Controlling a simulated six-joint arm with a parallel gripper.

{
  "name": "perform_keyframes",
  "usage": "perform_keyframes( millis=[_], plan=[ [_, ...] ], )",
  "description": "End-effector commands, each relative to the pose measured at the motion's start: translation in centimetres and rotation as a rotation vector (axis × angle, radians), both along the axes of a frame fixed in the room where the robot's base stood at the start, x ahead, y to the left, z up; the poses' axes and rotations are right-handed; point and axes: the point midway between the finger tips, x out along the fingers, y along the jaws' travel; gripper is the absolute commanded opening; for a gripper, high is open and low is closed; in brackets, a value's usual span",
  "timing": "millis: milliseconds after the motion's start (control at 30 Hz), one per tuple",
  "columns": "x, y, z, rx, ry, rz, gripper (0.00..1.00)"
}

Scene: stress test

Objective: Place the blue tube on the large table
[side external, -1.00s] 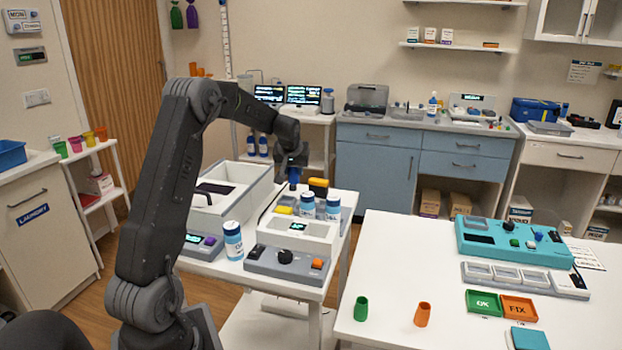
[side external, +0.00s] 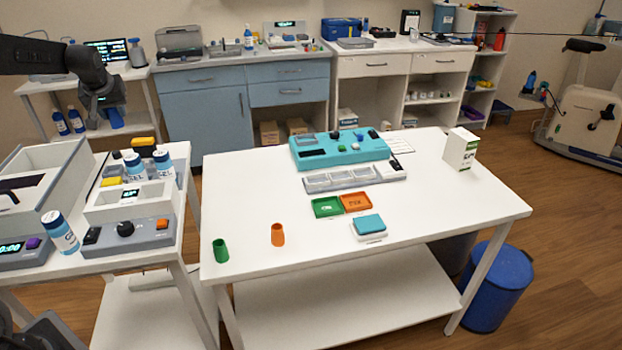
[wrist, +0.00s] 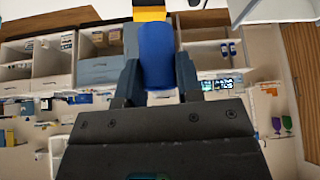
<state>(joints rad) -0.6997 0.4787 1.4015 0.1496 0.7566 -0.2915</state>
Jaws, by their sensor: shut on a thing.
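My gripper (side external: 112,110) is at the upper left in the side view, above the back of the smaller left table. It is shut on the blue tube (side external: 116,119), whose lower part shows under the fingers. In the wrist view the blue tube (wrist: 157,50) sits between the two dark fingers of my gripper (wrist: 158,78). The large table (side external: 440,205) is the white one in the middle of the side view, to the right of my gripper. A green tube (side external: 220,250) and an orange tube (side external: 278,235) stand upright near its front left.
The large table holds a teal device (side external: 340,148), green (side external: 326,207) and orange (side external: 356,202) trays and a white box (side external: 460,148). Its front and right are largely clear.

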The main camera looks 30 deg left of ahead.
Motion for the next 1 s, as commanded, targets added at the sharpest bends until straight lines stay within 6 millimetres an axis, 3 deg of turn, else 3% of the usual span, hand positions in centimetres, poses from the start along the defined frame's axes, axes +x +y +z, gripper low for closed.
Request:
perform_keyframes(
  millis=[167,300,600,800,1000],
  plan=[
    [4.5,-4.8,0.0,0.000,0.000,-0.088,0.10],
    [8.2,-10.0,0.0,0.000,0.000,-0.168,0.10],
    [12.5,-18.1,-0.1,0.000,-0.001,-0.279,0.10],
    [13.8,-21.5,-0.1,0.000,-0.002,-0.322,0.10],
    [13.6,-21.2,-4.5,-0.001,0.005,-0.317,0.10]
  ],
)
